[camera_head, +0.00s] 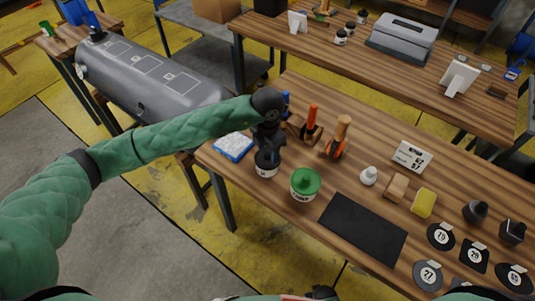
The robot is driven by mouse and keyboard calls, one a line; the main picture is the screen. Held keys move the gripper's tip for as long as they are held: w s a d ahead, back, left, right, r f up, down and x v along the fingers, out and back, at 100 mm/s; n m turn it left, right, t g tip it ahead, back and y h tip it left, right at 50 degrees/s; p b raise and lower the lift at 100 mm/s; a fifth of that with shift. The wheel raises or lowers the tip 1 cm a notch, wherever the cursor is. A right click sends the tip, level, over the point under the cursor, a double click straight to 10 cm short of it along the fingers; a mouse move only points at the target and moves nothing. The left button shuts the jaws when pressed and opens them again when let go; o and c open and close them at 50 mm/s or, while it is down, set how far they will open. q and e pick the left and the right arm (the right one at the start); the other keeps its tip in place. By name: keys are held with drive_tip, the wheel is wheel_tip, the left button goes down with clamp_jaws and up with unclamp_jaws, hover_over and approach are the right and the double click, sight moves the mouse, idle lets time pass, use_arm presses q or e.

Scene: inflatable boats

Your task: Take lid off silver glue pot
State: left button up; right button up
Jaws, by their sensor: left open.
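My left gripper (267,143), at the end of the green-sleeved arm, points down over a small dark pot with a white label (266,168) near the table's left front edge. It is open, and its fingers are at the top of this pot, hiding its lid. I cannot tell whether they touch it. Just to the right stands a pot with a green lid (305,182) and a pale label. No pot looks plainly silver from here, so I cannot tell for sure which is the silver glue pot. My right gripper is out of view.
A black mat (362,228) lies right of the pots. Orange-handled tools (311,122) stand behind them, and a blue-and-white pad (233,146) lies to the left.

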use_arm(q)
drive_tip(key=shift+f, duration=0.35)
drive_tip(key=c, duration=1.1)
drive_tip(key=shift+o, duration=0.2)
drive_tip(key=shift+r, duration=0.15)
